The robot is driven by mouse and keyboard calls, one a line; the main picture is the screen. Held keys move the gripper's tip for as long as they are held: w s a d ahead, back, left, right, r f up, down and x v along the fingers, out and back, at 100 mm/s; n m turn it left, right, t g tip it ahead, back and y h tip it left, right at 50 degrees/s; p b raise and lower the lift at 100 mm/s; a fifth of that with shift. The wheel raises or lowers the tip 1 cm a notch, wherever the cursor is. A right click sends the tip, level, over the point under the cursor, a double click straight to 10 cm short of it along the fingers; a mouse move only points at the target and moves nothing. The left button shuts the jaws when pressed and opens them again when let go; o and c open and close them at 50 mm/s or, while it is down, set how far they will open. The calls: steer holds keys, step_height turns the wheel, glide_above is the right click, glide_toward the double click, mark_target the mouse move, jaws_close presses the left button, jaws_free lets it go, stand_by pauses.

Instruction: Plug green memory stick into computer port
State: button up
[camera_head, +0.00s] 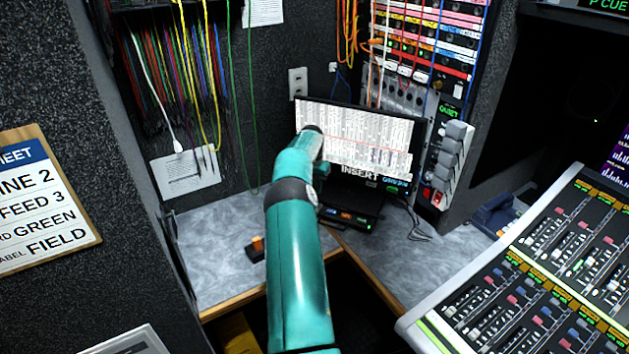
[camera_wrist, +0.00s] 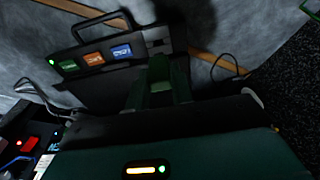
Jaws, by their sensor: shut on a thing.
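The green memory stick (camera_wrist: 161,84) shows in the middle of the wrist view. My gripper (camera_wrist: 160,92) is shut on it, one dark finger on each side. Just beyond the stick is the dark computer box (camera_wrist: 70,52), with green, orange and blue labels on its front and a handle on top. The stick points toward the right part of this front; I cannot tell whether its tip touches or enters a port. In the head view the computer (camera_head: 350,221) sits on the desk below the monitor, and my teal arm hides the gripper and the stick.
The lit monitor (camera_head: 357,140) reads "INSERT". A small orange-topped dark object (camera_head: 257,243) lies on the grey desk (camera_head: 215,270) left of my arm. Cables (camera_head: 417,225) trail right of the computer. A fader console (camera_head: 540,290) fills the lower right.

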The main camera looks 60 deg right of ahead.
steer(key=shift+f, duration=1.4)
steer(key=shift+f, duration=1.3)
stand_by(0.5)
steer(key=o, duration=1)
steer(key=r, duration=0.4)
steer(key=a+r, duration=0.1)
steer(key=r, duration=0.8)
steer(key=shift+a+r, duration=0.35)
steer(key=shift+s, duration=0.1)
